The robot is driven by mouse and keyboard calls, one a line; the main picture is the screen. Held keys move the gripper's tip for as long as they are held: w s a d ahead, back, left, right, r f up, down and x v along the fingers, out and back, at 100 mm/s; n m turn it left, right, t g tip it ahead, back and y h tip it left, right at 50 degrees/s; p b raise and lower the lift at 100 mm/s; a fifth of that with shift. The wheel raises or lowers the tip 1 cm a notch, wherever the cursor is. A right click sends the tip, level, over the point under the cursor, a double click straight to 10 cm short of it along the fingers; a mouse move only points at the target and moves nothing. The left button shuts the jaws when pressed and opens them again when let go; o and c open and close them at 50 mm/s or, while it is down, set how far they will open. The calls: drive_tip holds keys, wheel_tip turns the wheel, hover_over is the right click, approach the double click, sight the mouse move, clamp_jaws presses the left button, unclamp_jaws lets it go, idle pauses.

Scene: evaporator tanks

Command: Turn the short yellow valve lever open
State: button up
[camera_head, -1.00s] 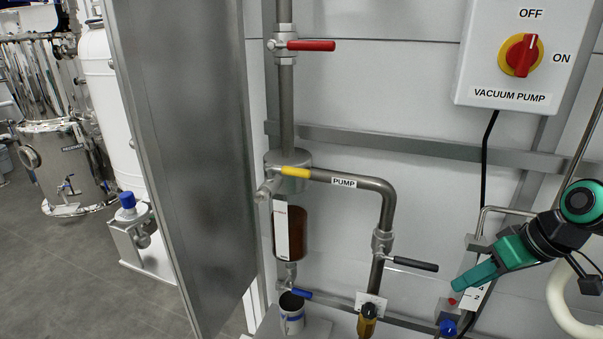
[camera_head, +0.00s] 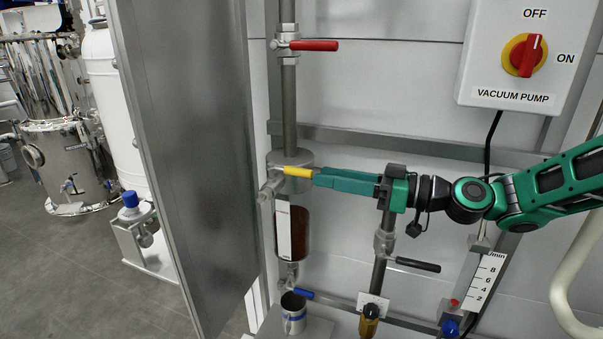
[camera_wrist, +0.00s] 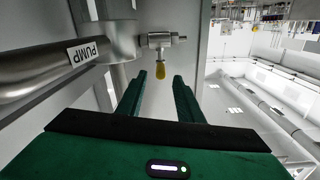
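The short yellow valve lever (camera_head: 297,172) sits on the metal valve at the top of the sight-glass vessel and points to the right in the head view. In the wrist view the lever (camera_wrist: 160,70) hangs from the valve stem (camera_wrist: 162,39), just beyond the fingertips. My gripper (camera_head: 314,176) comes in from the right with its fingers toward the lever. In the wrist view my gripper (camera_wrist: 159,82) is open, with a gap between the fingers and nothing held. The lever's end lines up with that gap; I cannot tell whether it touches a finger.
The pipe labelled PUMP (camera_wrist: 50,72) runs close beside my gripper. A red lever (camera_head: 314,46) is above, a black lever (camera_head: 418,265) and a blue lever (camera_head: 303,294) below. A metal panel (camera_head: 190,150) stands to the left. The vacuum pump switch box (camera_head: 520,60) is upper right.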

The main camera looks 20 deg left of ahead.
sight(289, 171)
drive_tip(key=a, duration=0.7)
drive_tip(key=shift+w+a, duration=0.3)
clamp_jaws()
drive_tip(key=shift+d+f, duration=0.1)
